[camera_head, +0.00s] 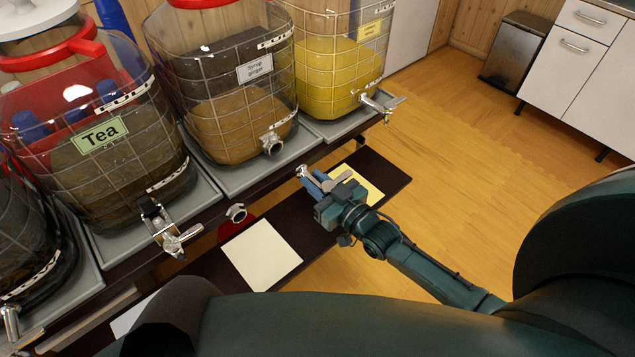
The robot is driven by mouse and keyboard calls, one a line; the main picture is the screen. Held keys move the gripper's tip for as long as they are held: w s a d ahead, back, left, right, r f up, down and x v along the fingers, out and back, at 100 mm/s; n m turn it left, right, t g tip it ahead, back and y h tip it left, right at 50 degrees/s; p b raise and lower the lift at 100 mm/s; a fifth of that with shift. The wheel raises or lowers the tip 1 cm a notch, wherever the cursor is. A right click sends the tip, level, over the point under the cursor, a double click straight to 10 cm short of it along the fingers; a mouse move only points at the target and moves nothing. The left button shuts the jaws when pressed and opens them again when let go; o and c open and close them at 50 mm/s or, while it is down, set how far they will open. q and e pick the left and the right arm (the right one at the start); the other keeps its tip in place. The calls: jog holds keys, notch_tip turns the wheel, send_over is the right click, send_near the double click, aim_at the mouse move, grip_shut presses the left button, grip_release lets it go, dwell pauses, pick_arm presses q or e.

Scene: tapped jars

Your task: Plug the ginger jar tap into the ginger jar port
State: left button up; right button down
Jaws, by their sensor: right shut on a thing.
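The ginger jar (235,125), labelled "syrup ginger", is a wire-ribbed clear jar with brown liquid and a red lid. Its port (271,144) is a metal ring low on the front, with no tap in it. My right gripper (318,184) is shut on a metal tap (304,172), below and to the right of the port. The tap's near end shows bright and apart from the port; the fingers hide part of it. My left gripper is not in view.
The tea jar (105,150) on the left has its tap (170,236), and the yellow jar (340,60) has one too (382,102). A metal ring with red below it (236,213) sits by the shelf. Paper sheets (262,254) lie on the dark lower board (310,237).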

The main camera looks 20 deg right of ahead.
aim_at(301, 168)
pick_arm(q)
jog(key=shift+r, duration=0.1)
pick_arm(e)
jog(key=shift+r, duration=0.2)
